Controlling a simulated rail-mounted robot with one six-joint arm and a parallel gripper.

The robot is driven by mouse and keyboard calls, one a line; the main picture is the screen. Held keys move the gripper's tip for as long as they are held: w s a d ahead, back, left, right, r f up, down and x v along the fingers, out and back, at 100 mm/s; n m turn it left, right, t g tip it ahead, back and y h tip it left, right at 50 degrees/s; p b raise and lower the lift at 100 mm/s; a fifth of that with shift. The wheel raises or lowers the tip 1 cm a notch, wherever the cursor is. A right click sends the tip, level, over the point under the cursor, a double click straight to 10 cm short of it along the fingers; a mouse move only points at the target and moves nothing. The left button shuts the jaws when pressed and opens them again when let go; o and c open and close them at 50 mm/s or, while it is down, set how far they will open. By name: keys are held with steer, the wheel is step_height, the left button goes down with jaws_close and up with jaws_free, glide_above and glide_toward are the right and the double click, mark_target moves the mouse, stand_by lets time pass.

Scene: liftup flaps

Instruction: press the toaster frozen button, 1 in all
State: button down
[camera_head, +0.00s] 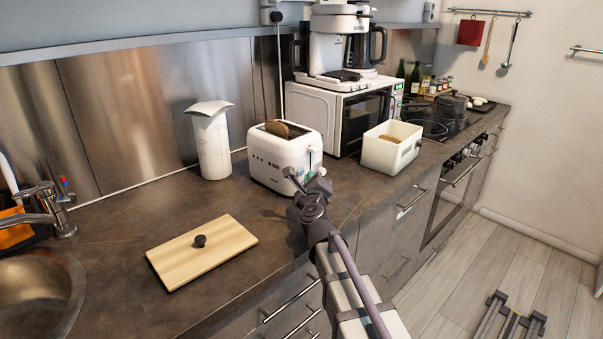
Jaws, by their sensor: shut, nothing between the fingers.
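A white toaster (270,150) stands on the dark counter, with a slice of bread (277,129) in its top slot. A row of small dark marks or buttons shows on its long front side, too small to tell which is the frozen button. My gripper (305,180) is shut and empty at the toaster's front right corner, in front of its end face. It hides part of that lower corner. I cannot tell whether it touches the toaster.
A white bread box (376,154) and a white microwave (318,108) stand right of the toaster. A paper-towel-like white cylinder (213,147) stands left. A wooden lid (185,262) lies in front. Counter (120,230) left of the toaster is mostly clear.

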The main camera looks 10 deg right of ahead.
stand_by(0.6)
steer(key=shift+w+a, duration=0.25)
steer(key=shift+w, duration=0.05)
steer(key=shift+w+a, duration=0.25)
steer(key=shift+w, duration=0.1)
stand_by(0.6)
stand_by(0.3)
steer(key=shift+s+d, duration=0.5)
steer(key=shift+s, duration=0.15)
steer(key=shift+s+d, duration=0.8)
steer(key=shift+s, duration=0.2)
steer(key=shift+s+d, duration=0.75)
steer(key=shift+s, duration=0.25)
